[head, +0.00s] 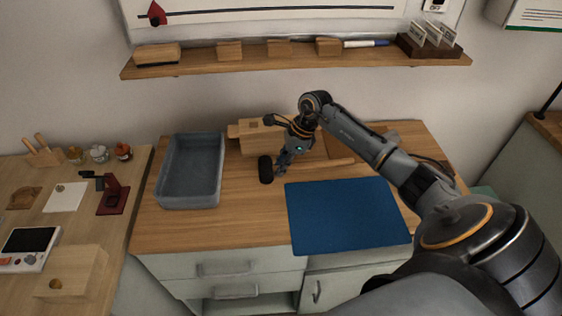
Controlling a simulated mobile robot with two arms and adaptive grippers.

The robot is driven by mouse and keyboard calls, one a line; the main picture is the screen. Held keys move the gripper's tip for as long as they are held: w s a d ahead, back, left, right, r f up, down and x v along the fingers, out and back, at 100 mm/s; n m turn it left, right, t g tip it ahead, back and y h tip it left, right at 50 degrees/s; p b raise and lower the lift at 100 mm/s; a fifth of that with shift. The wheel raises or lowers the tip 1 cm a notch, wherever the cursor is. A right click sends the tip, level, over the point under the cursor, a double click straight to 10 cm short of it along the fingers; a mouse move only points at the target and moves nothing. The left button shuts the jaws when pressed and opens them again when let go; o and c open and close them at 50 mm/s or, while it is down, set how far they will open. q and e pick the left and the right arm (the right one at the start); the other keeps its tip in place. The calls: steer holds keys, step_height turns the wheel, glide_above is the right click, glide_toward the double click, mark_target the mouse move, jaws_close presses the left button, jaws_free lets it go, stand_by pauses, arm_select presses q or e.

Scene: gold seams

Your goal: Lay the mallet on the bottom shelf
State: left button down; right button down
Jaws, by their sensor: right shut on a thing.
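The mallet has a black head (265,169) and what looks like its light wooden handle (328,164), lying level at the worktop's height. My right gripper (281,170) reaches down from the right and is shut on the mallet just beside its head. I cannot tell whether the mallet touches the worktop. A wooden wall shelf (200,68) runs above the worktop. Below the worktop, under the drawers, an open recess (240,306) shows at the bottom edge; its inside is mostly cut off. My left gripper is not in view.
The worktop (235,228) holds a grey tray (165,202), a blue mat (345,215) and a wooden block-like vise (250,140) behind the mallet. The wall shelf carries several blocks, a pen and a card holder. A side table (125,180) stands left.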

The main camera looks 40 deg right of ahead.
steer(key=c, duration=1.7)
jaws_free()
steer(key=shift+f+b, duration=0.15)
steer(key=shift+b, duration=0.15)
steer(key=o, duration=0.4)
